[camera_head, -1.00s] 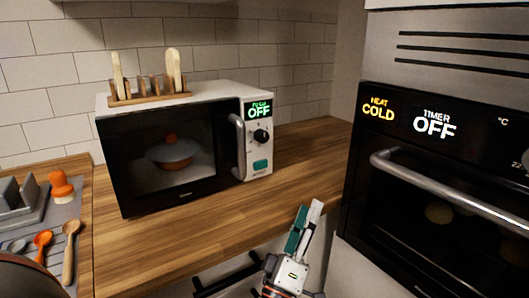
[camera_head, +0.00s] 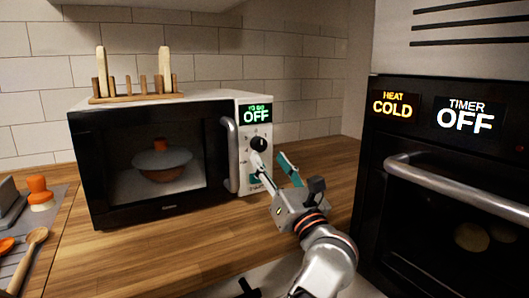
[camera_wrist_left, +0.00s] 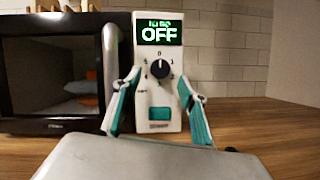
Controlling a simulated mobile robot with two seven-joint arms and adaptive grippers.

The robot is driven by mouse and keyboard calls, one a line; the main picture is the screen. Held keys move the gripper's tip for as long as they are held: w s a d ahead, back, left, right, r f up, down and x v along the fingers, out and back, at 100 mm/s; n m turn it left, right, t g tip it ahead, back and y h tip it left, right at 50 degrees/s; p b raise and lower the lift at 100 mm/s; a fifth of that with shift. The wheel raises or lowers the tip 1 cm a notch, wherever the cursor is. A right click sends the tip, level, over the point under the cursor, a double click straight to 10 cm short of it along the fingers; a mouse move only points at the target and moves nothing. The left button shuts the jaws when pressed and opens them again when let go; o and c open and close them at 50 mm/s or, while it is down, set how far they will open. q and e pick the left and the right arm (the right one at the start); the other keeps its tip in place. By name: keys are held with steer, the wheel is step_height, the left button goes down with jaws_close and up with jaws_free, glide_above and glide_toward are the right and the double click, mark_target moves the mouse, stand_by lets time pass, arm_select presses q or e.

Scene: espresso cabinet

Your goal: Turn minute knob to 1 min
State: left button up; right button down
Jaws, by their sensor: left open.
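The microwave (camera_head: 160,110) stands on the wooden counter with its door shut. Its black minute knob (camera_head: 259,144) is on the white panel, below a display (camera_head: 257,115) that reads OFF. In the left wrist view the knob (camera_wrist_left: 159,69) sits in the middle, with numbers around it and a 0 above. My left gripper (camera_head: 272,163) is open, its fingers spread in front of the panel. In the left wrist view the fingers (camera_wrist_left: 160,85) frame the knob from both sides; I cannot tell whether they touch it. My right gripper is not in view.
A teal button (camera_wrist_left: 158,114) is below the knob. A wooden rack (camera_head: 135,90) stands on the microwave. An oven (camera_head: 440,180) with a bar handle is on the right. Utensils (camera_head: 32,240) lie at the left. The counter between microwave and oven is clear.

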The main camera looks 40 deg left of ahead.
mark_target(261, 147)
arm_select(q)
steer(key=shift+x, duration=2.55)
steer(key=c, duration=1.1)
